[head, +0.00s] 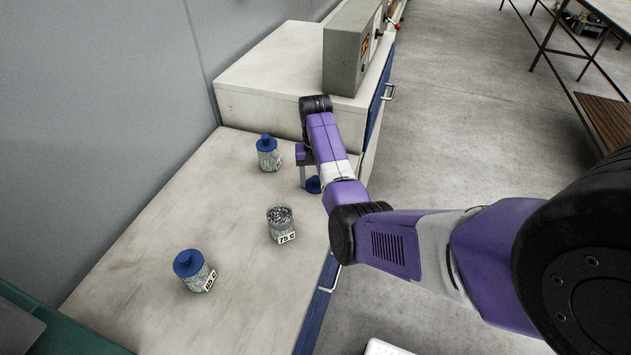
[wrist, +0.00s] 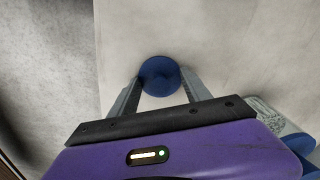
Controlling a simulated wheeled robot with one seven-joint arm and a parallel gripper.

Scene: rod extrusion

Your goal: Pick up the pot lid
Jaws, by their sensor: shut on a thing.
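The pot lid (head: 314,186) is a small round blue lid near the right edge of the worktop. In the wrist view the lid (wrist: 160,75) sits between the two grey fingers. My gripper (head: 308,184) points down and is shut on the lid; it also shows in the wrist view (wrist: 163,80). I cannot tell whether the lid touches the worktop or is just above it. An open pot (head: 281,226) with grey bits inside and a printed label stands to the lower left of the lid.
Two pots with blue lids stand on the worktop (head: 150,260): one at the back (head: 268,154), one at the front left (head: 194,270). A raised cabinet (head: 270,100) with a grey box (head: 345,55) stands behind my gripper. A wall (head: 90,130) bounds the left.

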